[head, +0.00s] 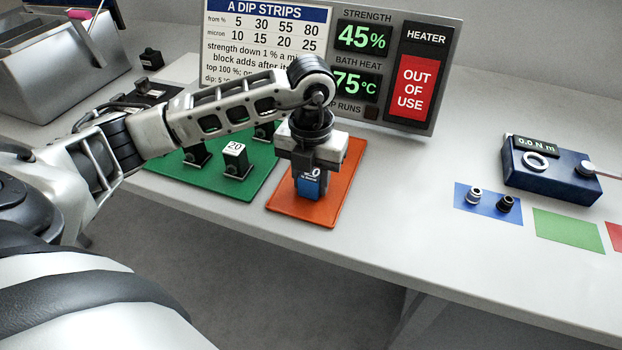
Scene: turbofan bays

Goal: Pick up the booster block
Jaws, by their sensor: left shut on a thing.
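My left gripper (311,168) points straight down over the orange mat (282,204). It is shut on a blue block (310,188) with small white lettering that is too small to read fully. This looks like the booster block. The fingers hide its upper part, and I cannot tell whether its bottom touches the mat. My right gripper is not in view.
A green mat (257,181) on the left holds several black-based blocks, one marked 20 (235,159). A sign and display panel (412,100) stands behind. At right are a blue torque device (550,178) and coloured mats. The bench between is clear.

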